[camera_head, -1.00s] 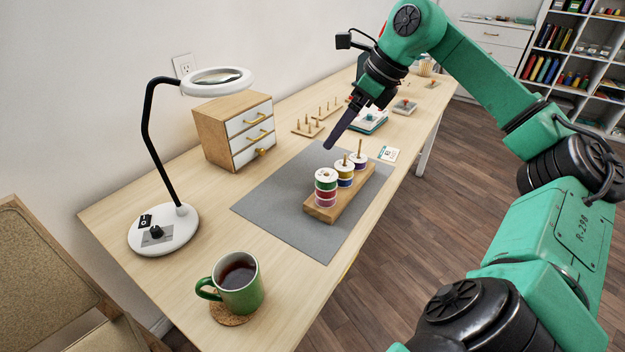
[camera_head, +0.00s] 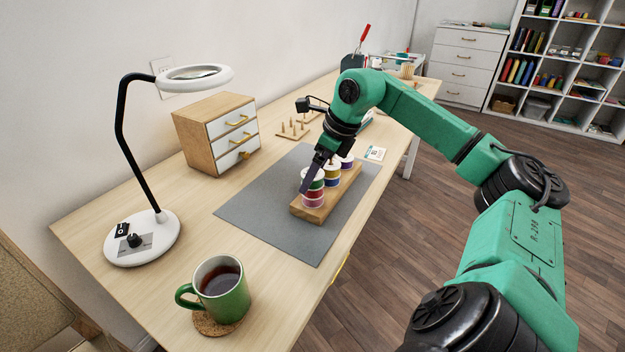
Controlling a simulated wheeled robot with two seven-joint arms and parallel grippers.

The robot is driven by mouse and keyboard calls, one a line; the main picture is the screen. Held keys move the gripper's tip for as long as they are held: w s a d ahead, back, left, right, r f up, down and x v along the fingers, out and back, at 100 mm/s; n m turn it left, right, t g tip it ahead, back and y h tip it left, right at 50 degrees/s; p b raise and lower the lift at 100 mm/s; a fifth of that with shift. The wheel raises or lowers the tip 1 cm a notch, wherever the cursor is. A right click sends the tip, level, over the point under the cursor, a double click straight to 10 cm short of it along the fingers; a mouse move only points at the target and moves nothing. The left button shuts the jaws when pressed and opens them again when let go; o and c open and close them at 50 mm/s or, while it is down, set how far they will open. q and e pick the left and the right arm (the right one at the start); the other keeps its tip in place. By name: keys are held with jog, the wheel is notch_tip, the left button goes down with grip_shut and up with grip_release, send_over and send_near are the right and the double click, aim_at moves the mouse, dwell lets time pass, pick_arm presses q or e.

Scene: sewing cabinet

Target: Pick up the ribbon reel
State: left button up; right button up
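Ribbon reels stand stacked on a wooden peg base (camera_head: 312,214) on the grey mat (camera_head: 258,215). The front stack has a green reel (camera_head: 318,185) above a red reel (camera_head: 313,194) and a pink one (camera_head: 313,203). A yellow-and-blue stack (camera_head: 332,174) and a purple reel (camera_head: 346,163) stand behind it. My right gripper (camera_head: 306,186) points down at the top of the front stack. Its dark finger covers part of the stack's top and left side. Whether it touches a reel, or how far its fingers are apart, I cannot tell. My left gripper is out of view.
A green mug (camera_head: 222,296) of dark drink stands on a coaster at the front. A white magnifier lamp (camera_head: 143,238) is at left and a small drawer box (camera_head: 215,135) behind the mat. Empty peg racks (camera_head: 292,131) stand farther back. The mat's left half is clear.

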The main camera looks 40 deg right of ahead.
jog(key=shift+r, duration=0.1)
jog(key=c, duration=1.4)
notch_tip(320, 180, up, 20)
jog(key=p, duration=1.2)
